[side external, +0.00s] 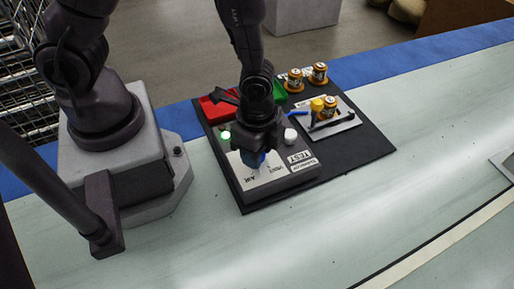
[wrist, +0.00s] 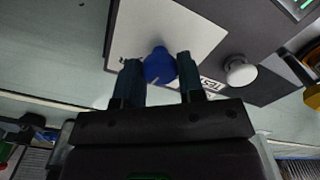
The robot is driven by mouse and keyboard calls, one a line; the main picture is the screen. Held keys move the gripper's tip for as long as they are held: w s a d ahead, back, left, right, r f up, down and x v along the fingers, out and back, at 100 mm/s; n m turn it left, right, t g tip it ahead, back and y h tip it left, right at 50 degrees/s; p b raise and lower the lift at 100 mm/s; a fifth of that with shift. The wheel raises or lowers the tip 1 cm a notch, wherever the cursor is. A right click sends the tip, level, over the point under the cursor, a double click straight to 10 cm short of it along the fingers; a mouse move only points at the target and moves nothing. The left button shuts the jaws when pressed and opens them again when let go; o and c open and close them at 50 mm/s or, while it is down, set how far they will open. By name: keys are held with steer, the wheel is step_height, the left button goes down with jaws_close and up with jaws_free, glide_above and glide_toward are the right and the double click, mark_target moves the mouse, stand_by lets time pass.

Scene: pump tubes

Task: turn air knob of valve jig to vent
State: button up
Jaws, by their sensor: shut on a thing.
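The valve jig (side external: 286,181) is a grey panel on a black board, with printed labels reading AIR, VENT and TEST; it fills the upper part of the wrist view (wrist: 130,30). The blue air knob (wrist: 159,66) sits between my two fingers in the wrist view. My gripper (wrist: 158,80) is shut on the knob, with a finger on either side. In the side view my gripper (side external: 256,150) comes down from above onto the panel and covers most of the knob. Which label the knob points at cannot be told.
A white knob (side external: 290,135) and a lit green lamp (side external: 225,135) flank my gripper. Behind are a red bin (side external: 215,106), a green bin (side external: 280,92) and orange-and-white pump parts (side external: 319,72). A small plate (side external: 340,124) holds a black lever.

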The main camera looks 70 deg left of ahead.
steer(key=n, duration=0.5)
steer(key=shift+n, duration=0.4)
steer(key=n, duration=0.4)
steer(key=shift+n, duration=0.7)
steer(key=o, duration=0.9)
steer(key=shift+o, duration=0.2)
steer(key=shift+r, duration=0.15)
step_height(320, 180, up, 13)
